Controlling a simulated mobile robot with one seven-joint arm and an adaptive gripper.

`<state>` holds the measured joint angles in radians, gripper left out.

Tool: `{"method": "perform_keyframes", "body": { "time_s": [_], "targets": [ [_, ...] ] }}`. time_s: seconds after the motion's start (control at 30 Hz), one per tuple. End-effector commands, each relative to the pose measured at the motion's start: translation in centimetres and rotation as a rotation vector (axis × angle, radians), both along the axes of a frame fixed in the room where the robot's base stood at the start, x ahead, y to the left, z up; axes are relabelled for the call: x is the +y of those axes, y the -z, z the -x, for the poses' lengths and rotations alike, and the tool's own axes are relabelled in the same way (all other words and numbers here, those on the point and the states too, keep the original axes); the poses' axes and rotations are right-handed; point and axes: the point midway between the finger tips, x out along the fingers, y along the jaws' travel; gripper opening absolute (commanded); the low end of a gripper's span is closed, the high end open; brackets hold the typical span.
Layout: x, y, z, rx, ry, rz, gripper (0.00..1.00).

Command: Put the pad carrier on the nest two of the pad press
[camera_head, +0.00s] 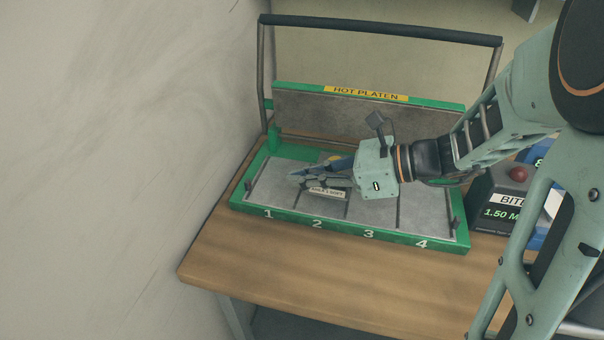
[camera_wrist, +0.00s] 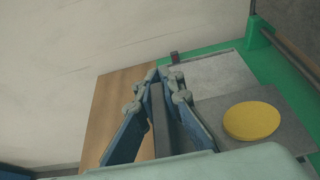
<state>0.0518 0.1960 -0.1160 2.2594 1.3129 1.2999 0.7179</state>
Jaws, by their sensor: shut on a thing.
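The pad press is a green-framed tray (camera_head: 355,236) on a wooden bench, with grey nests numbered 1 to 4 from left to right. My gripper (camera_head: 300,178) reaches in from the right over nest two (camera_head: 324,209), fingers pointing left. In the wrist view, my gripper (camera_wrist: 157,76) is shut on a dark upright strip (camera_wrist: 159,122), seemingly part of the pad carrier. A yellow disc (camera_wrist: 251,121) lies on a darker grey surface beside the fingers. A white label (camera_head: 327,193) shows below the fingers. The fingers hide most of the carrier; I cannot tell whether it touches the nest.
The hot platen (camera_head: 360,114) stands raised behind the nests, under a dark handle bar (camera_head: 380,30). A box with a red button (camera_head: 519,174) and a display stands to the right. Bare bench (camera_head: 290,268) lies in front, and a plain wall is at left.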

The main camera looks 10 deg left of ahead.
Motion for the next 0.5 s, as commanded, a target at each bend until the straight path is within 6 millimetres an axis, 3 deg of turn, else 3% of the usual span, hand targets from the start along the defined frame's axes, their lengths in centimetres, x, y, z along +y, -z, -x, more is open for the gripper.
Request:
{"method": "perform_keyframes", "body": {
  "time_s": [0.27,0.5],
  "targets": [
    [1.1,1.7,-0.9,0.001,-0.002,0.000,0.00],
    [1.2,4.9,-1.0,0.000,-0.001,0.000,0.00]
  ]
}}
